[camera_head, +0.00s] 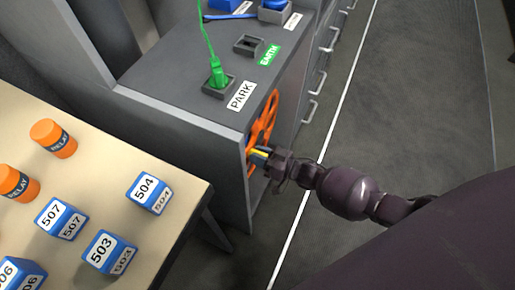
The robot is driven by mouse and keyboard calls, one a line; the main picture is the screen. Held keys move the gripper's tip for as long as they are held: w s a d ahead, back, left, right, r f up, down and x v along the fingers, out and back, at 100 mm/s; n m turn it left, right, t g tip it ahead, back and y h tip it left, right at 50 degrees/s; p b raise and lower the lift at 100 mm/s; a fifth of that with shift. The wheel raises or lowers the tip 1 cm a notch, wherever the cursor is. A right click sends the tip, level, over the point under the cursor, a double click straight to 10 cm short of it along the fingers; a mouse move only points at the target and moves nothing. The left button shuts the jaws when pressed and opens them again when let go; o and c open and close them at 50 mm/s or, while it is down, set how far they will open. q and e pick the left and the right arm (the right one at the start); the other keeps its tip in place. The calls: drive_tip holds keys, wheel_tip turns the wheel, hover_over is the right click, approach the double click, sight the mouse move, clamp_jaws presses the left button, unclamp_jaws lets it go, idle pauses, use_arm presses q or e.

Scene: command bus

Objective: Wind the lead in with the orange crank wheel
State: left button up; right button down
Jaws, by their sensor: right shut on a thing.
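The orange crank wheel (265,118) is set in the end of the grey cabinet (185,128), partly hidden by the gripper and the cabinet edge. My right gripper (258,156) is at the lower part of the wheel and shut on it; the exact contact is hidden. The green lead (206,30) runs up out of view from a green plug (217,72), which stands in the socket beside the PARK label (241,95). My left gripper is not in view.
An empty socket (248,45) sits by the green EARTH label (271,55). A pale table (110,155) at lower left holds blue numbered blocks (148,192) and orange RELAY cylinders (54,138). Drawer handles (310,110) line the cabinets. The floor (400,110) at right is clear.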

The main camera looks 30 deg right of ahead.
sight(259, 127)
drive_tip(key=m, duration=0.1)
drive_tip(key=r+m, duration=0.1)
drive_tip(key=r+m+p, duration=0.1)
drive_tip(key=shift+w+d+r+m, duration=0.2)
drive_tip(key=shift+w+d+m, duration=0.1)
drive_tip(key=shift+d, duration=0.05)
drive_tip(key=m, duration=0.1)
drive_tip(key=r+m, duration=0.1)
drive_tip(key=d+m, duration=0.1)
drive_tip(key=shift+w+r+m, duration=0.15)
drive_tip(key=shift+w+m, duration=0.15)
drive_tip(key=shift+m, duration=0.1)
drive_tip(key=m, duration=0.1)
drive_tip(key=w+d+r+m, duration=0.1)
drive_tip(key=m, duration=0.1)
drive_tip(key=shift+d+m, duration=0.2)
drive_tip(key=shift+m, duration=0.1)
drive_tip(key=shift+w+d+r+m+b, duration=0.15)
drive_tip(key=shift+w+d+m+b, duration=0.2)
drive_tip(key=shift+m, duration=0.6)
drive_tip(key=shift+w+d+r+m+b, duration=0.15)
drive_tip(key=shift+w+d+m+b, duration=0.25)
drive_tip(key=shift+m, duration=0.55)
drive_tip(key=shift+d, duration=0.1)
drive_tip(key=c, duration=1.1)
unclamp_jaws()
